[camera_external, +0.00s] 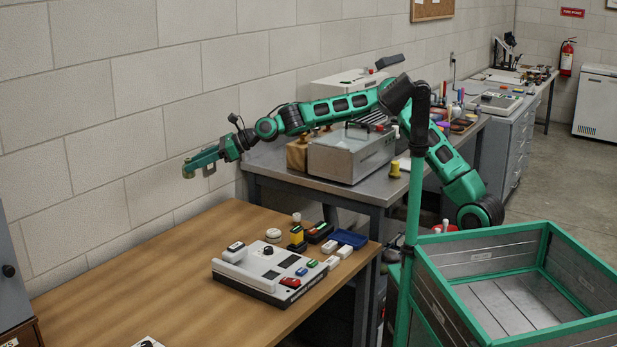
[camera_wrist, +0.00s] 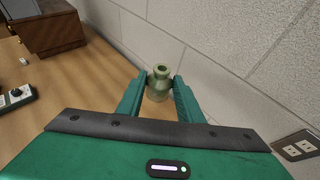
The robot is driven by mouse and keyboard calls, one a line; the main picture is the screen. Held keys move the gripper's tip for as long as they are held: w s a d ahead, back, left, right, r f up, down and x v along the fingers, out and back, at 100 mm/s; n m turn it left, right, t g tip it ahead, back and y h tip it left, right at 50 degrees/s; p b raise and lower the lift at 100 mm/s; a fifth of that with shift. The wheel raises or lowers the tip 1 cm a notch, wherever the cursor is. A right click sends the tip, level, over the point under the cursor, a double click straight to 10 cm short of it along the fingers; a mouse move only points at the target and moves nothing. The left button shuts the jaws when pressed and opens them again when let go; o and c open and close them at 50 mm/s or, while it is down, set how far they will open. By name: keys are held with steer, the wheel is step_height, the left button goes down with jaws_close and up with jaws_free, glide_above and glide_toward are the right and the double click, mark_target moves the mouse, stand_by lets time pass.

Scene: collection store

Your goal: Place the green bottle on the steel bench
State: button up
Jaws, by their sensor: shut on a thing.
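The green bottle (camera_wrist: 160,83) is a small pale-green vessel with a narrow neck and open mouth. It is between the fingertips of my gripper (camera_wrist: 159,89) in the wrist view, and the gripper is shut on it. In the external view my gripper (camera_external: 190,169) is in the air above the far left part of the wooden table, close to the wall. The bottle is hard to make out there. The steel bench (camera_external: 367,192) has a grey top and stands behind and right of the wooden table, to the right of my gripper.
A steel water bath (camera_external: 352,156) and wooden blocks (camera_external: 297,154) occupy the bench's near end. Coloured items crowd farther along. The wooden table (camera_external: 150,265) holds a control box (camera_external: 268,273) and small parts; its left side is clear. The block wall is close behind my gripper.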

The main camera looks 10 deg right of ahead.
steer(key=s+a+f+n+g, duration=0.15)
steer(key=s+f, duration=0.45)
steer(key=s, duration=0.8)
steer(key=s+a+f+n+g, duration=0.15)
steer(key=s+f, duration=0.35)
steer(key=s, duration=0.9)
steer(key=s+a+f+n+g, duration=0.15)
steer(key=s+f, duration=0.45)
steer(key=s, duration=0.8)
steer(key=shift+m+h, duration=0.3)
steer(key=shift+m, duration=0.15)
steer(key=w+a+f, duration=0.1)
steer(key=w+f, duration=0.1)
steer(key=w, duration=0.1)
steer(key=w+a+f, duration=0.1)
steer(key=w+f, duration=0.1)
steer(key=w, duration=0.2)
steer(key=w+a+f, duration=0.1)
steer(key=w+f, duration=0.1)
steer(key=w, duration=0.2)
steer(key=shift+a+f, duration=0.1)
steer(key=shift+f, duration=2.2)
steer(key=shift+f, duration=0.1)
steer(key=o, duration=1.1)
steer(key=shift+o, duration=0.2)
steer(key=shift+w, duration=0.1)
steer(key=shift+o, duration=0.3)
steer(key=v, duration=1.2)
